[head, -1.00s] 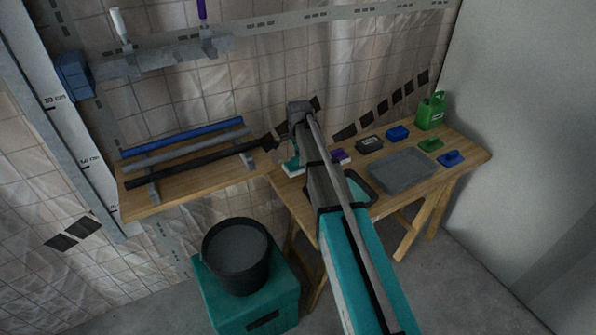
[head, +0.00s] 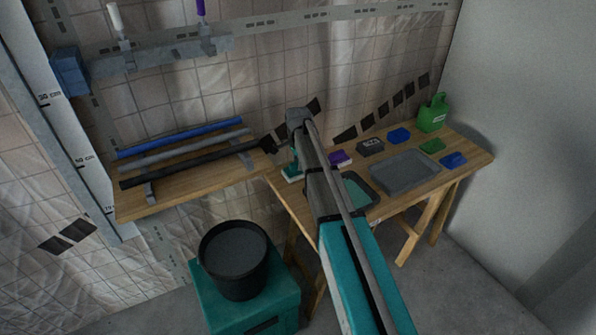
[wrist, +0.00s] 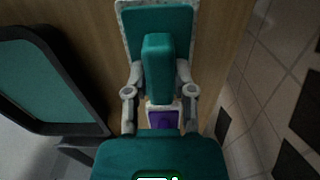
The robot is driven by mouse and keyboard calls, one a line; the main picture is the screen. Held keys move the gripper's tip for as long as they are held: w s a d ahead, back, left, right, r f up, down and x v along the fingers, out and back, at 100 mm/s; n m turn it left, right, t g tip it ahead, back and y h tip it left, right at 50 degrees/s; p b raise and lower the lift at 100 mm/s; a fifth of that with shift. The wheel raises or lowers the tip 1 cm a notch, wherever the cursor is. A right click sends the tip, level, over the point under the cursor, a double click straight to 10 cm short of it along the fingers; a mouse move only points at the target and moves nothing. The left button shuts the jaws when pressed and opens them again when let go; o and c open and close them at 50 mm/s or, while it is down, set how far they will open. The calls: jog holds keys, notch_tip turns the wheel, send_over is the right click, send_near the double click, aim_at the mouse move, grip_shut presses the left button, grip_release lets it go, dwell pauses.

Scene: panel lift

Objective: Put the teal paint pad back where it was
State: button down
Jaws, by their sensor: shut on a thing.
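The teal paint pad (wrist: 158,22) has a pale rim and an upright teal handle (wrist: 158,68). In the wrist view my gripper (wrist: 158,88) is shut on that handle, one grey finger on each side. In the head view the pad (head: 292,174) shows at the left end of the workbench (head: 440,183), partly behind my arm. It is over or on the wood; I cannot tell whether it touches. My gripper is mostly hidden there by my arm.
A dark tray with teal paint (head: 359,190) is right of the pad, partly behind my arm. A purple pad (head: 340,158), a dark box (head: 370,148) and a grey tray (head: 404,172) stand further right. A shelf with tubes (head: 190,185) is at left.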

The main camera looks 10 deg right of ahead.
jog(key=shift+f+b, duration=0.5)
jog(key=shift+f, duration=0.35)
jog(key=shift+f, duration=0.15)
jog(key=shift+c, duration=2.3)
grip_release()
jog(key=shift+r, duration=0.25)
notch_tip(320, 180, up, 12)
jog(key=p, duration=1.2)
jog(key=s+n, duration=1.4)
jog(key=s, duration=1.5)
